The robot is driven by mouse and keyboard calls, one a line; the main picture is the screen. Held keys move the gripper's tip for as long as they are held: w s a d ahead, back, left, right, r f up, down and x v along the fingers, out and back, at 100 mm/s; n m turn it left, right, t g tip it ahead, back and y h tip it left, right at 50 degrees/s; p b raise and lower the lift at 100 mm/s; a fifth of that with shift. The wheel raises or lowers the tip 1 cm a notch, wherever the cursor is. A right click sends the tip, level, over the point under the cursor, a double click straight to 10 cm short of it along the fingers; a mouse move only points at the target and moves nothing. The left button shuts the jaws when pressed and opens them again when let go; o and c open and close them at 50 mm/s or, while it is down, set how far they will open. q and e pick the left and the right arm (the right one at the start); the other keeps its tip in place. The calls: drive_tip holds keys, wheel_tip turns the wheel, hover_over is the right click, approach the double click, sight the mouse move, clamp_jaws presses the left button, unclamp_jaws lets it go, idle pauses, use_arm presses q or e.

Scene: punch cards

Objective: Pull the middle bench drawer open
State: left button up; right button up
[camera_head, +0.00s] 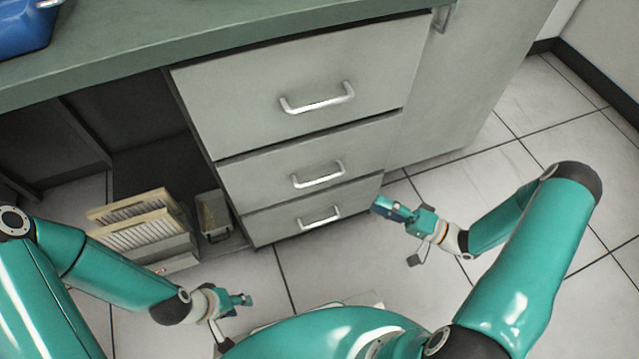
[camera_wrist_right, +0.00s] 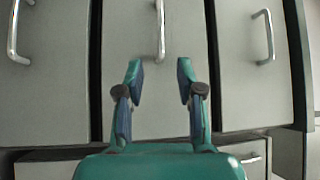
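The grey middle drawer (camera_head: 260,180) is flush between the taller top drawer (camera_head: 230,110) and the bottom drawer (camera_head: 265,228). Its silver handle (camera_head: 318,176) is a horizontal bar. In the right wrist view the handle (camera_wrist_right: 160,32) runs upright in the picture, straight beyond the fingertips. My right gripper (camera_head: 388,208) is to the right of and below this handle in the head view. In the right wrist view, my right gripper (camera_wrist_right: 160,78) is open and empty, apart from the handle. My left gripper (camera_head: 246,299) hangs low, away from the drawers; its finger opening is too small to judge.
The green bench top (camera_head: 130,50) overhangs the drawers, with a blue bin (camera_head: 22,28) at its left end. Filter-like boxes (camera_head: 140,225) and a small grey case (camera_head: 212,213) stand below at left. The tiled floor (camera_head: 515,155) is clear at right.

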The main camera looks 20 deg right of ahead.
sight(323, 180)
drive_tip(key=b+x, duration=0.2)
drive_tip(key=x, duration=1.4)
drive_tip(key=shift+s, duration=0.1)
clamp_jaws()
drive_tip(key=shift+f, duration=0.1)
